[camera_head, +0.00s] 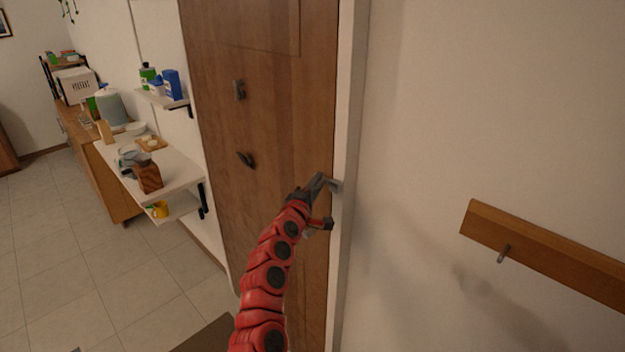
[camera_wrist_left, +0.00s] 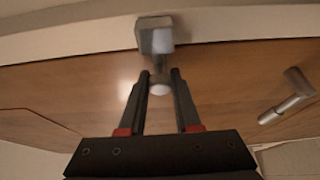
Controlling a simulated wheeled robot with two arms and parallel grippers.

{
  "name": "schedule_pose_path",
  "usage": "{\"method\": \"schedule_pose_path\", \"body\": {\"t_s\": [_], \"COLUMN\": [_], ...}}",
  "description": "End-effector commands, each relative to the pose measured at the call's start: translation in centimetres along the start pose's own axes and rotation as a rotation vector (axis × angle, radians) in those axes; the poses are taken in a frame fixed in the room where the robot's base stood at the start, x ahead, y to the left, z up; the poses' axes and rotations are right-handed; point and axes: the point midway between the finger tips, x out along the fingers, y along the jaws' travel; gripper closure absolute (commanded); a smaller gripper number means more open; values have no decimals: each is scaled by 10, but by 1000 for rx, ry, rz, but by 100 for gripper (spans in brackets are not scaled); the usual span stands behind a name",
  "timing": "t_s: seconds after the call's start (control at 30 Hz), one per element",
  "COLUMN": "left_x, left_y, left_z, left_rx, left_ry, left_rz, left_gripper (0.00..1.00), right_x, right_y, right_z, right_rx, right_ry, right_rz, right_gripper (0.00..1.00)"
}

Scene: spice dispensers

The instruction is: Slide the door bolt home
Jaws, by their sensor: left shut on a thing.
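The brown wooden door (camera_head: 285,120) stands against its white frame (camera_head: 350,120). A grey metal keeper block (camera_head: 335,186) is on the frame; it also shows at the top of the left wrist view (camera_wrist_left: 155,37). My left gripper (camera_head: 319,182) is at the door's right edge, beside the keeper. In the left wrist view its fingers (camera_wrist_left: 161,75) are shut around the door bolt's round pale knob (camera_wrist_left: 160,89). A short grey piece of the bolt runs from the knob toward the keeper. How deep the bolt sits in the keeper cannot be told. My right gripper is out of view.
A lever handle (camera_wrist_left: 287,97) is to the right in the left wrist view. The door has two more dark fittings (camera_head: 240,90) (camera_head: 247,160). A wooden rail (camera_head: 545,250) is on the right wall. Shelves with kitchen items (camera_head: 160,168) stand left.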

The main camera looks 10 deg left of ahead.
Motion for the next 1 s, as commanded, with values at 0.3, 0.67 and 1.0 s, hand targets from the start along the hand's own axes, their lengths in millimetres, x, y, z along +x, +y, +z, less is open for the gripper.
{"method": "schedule_pose_path", "body": {"t_s": [0.3, 0.67, 1.0], "left_x": [1, 0, -27], "left_y": [-3, -2, -5], "left_z": [5, 3, 4], "left_rx": [-2, -1, -5], "left_ry": [-10, -7, -6], "left_rz": [-5, -3, -2], "left_gripper": [43, 39, 39], "right_x": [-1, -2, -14], "right_y": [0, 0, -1], "right_z": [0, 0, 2], "right_rx": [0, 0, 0], "right_ry": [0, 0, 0], "right_rz": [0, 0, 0], "right_gripper": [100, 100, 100]}}
